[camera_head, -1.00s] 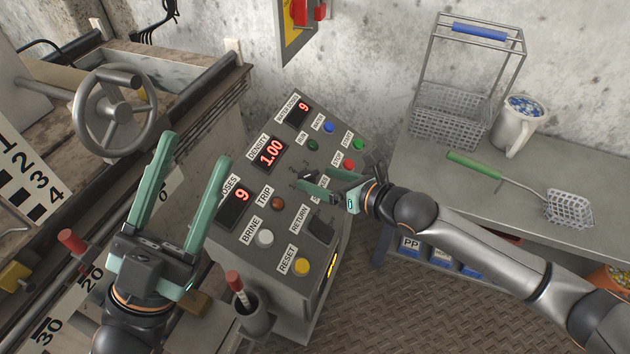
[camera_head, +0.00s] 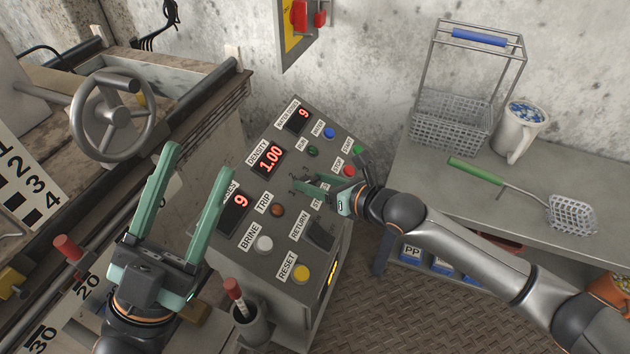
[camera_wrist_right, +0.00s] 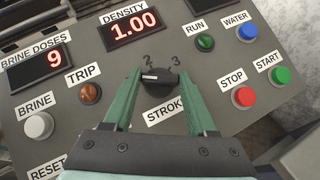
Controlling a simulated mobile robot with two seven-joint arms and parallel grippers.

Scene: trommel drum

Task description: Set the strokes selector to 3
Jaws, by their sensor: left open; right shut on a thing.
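The strokes selector (camera_wrist_right: 161,83) is a black rotary knob on the grey control panel (camera_wrist_right: 215,75). Its white pointer mark faces left in the right wrist view. The numeral 2 shows at its upper left and 3 at its upper right; a 1 is not visible. My right gripper (camera_wrist_right: 157,88) is shut on the knob, one green finger on each side; it also shows over the panel in the head view (camera_head: 310,188), hiding the knob there. The STROKES label below is partly covered. My left gripper (camera_head: 199,162) is open and empty, in front of the panel's left side.
Run (camera_wrist_right: 205,42), water (camera_wrist_right: 247,32), stop (camera_wrist_right: 244,97) and start (camera_wrist_right: 281,75) buttons lie right of the knob. The trip lamp (camera_wrist_right: 91,93) and brine button (camera_wrist_right: 39,125) lie left. A handwheel (camera_head: 113,117) stands left; a bench (camera_head: 420,180) holds a basket and mug.

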